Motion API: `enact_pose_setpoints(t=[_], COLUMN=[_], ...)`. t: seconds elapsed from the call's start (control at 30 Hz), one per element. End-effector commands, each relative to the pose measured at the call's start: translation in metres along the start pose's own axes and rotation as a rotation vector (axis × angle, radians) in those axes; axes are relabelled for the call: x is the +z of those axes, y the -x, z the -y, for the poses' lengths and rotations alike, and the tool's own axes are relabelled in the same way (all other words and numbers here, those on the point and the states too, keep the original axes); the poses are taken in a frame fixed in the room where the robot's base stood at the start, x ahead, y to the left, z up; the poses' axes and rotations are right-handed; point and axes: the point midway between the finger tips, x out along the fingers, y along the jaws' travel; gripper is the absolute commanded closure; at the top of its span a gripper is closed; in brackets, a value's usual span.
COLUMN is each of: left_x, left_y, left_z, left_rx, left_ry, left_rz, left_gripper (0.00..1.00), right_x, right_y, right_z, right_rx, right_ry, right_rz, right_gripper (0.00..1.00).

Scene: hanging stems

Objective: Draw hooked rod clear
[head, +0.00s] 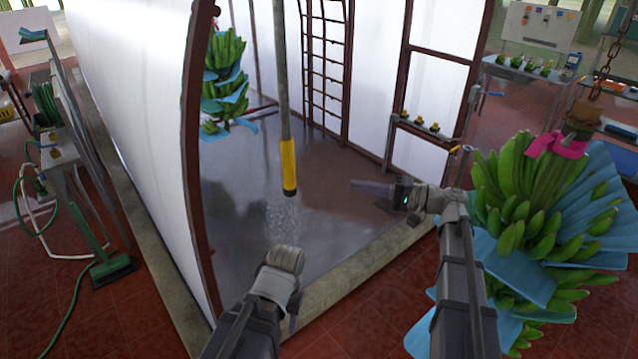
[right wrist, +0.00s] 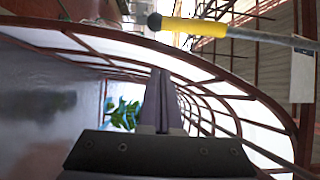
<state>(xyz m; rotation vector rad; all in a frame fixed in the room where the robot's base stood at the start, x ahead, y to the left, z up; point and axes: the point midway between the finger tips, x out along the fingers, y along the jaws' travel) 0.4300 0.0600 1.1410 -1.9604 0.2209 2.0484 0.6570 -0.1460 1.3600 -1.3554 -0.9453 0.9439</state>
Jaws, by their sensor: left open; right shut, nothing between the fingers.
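The rod (head: 283,80) hangs upright in the head view, grey above with a yellow grip (head: 288,165) and a dark end cap at the bottom. Its upper end and hook are out of view. The yellow grip also shows across the top of the right wrist view (right wrist: 195,26), with the grey shaft running right. My right gripper (head: 355,184) is shut and empty, to the right of the grip and apart from it; its closed fingers show in the right wrist view (right wrist: 158,85). My left gripper (head: 284,272) is open below the grip, apart from it, its fingers mostly hidden.
A large banana bunch with blue sheets (head: 520,215) hangs close at the right, beside my right arm. Another bunch (head: 224,80) hangs beyond the white wall panel (head: 135,85). A red-brown frame and low kerb (head: 345,285) edge the bay. Open floor lies around the rod.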

Motion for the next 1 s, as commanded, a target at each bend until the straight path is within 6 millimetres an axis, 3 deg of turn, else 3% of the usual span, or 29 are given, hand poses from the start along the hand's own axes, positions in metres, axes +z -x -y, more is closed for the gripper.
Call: enact_pose_setpoints(t=[0.17, 0.6, 0.8, 1.0], left_x=[0.0, 0.0, 0.0, 0.0], left_y=[0.0, 0.0, 0.0, 0.0], left_z=[0.0, 0.0, 0.0, 0.0], left_rx=[0.0, 0.0, 0.0, 0.0], left_ry=[0.0, 0.0, 0.0, 0.0], left_rz=[0.0, 0.0, 0.0, 0.0], left_gripper=[0.5, 0.5, 0.5, 0.5], right_x=[0.001, 0.006, 0.024, 0.029], right_y=[-0.021, -0.105, -0.121, -0.127], right_z=[0.0, 0.0, 0.0, 0.0], right_rx=[0.001, 0.001, 0.001, 0.001], right_ry=[0.0, 0.0, 0.0, 0.0], right_rz=[0.004, 0.003, 0.002, 0.0], right_gripper=[1.0, 1.0, 1.0, 1.0])
